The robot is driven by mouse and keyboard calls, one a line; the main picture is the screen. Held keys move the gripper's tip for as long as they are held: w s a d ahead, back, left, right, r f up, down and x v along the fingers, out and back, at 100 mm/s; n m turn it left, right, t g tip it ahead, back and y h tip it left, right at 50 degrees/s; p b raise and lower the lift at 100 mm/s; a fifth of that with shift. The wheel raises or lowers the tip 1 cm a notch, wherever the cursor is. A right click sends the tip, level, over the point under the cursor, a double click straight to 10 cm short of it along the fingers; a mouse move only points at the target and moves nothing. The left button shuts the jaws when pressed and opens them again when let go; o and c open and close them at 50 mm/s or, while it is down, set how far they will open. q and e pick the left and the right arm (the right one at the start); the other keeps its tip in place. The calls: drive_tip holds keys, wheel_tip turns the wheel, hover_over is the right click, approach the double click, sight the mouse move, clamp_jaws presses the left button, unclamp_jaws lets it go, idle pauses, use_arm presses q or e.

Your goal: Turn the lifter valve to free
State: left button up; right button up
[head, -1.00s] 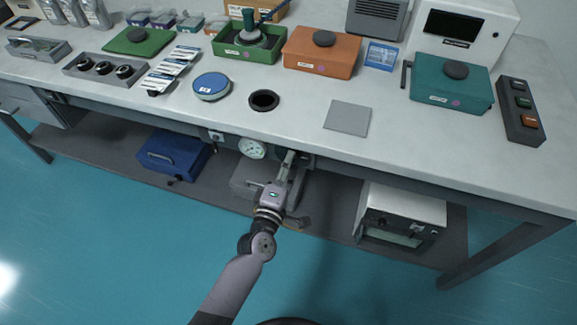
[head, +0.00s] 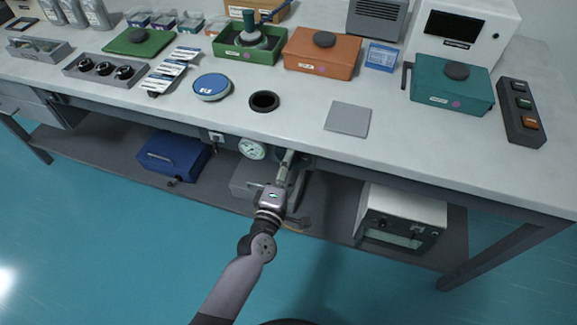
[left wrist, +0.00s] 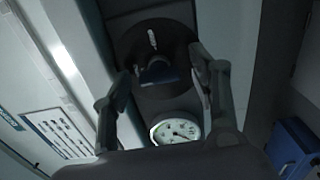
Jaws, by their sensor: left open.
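The lifter valve (left wrist: 157,72) shows in the left wrist view as a dark round plate with a raised handle in the middle and a short white mark above it. In the head view it sits under the table's front edge, mostly hidden by my gripper. My left gripper (head: 288,160) reaches in under the edge. In the left wrist view its two fingers (left wrist: 161,75) are apart, one on each side of the valve handle; I cannot tell whether they touch it. My right gripper is not in view.
A round white gauge (head: 252,149) is beside the valve. The table edge (head: 350,158) is just above my gripper. On the lower shelf are a blue case (head: 172,153) and a white-topped instrument (head: 402,207). A printed placard (left wrist: 58,132) is at the left of the wrist view.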

use_arm(q)
drive_tip(key=v, duration=1.2)
idle(0.4)
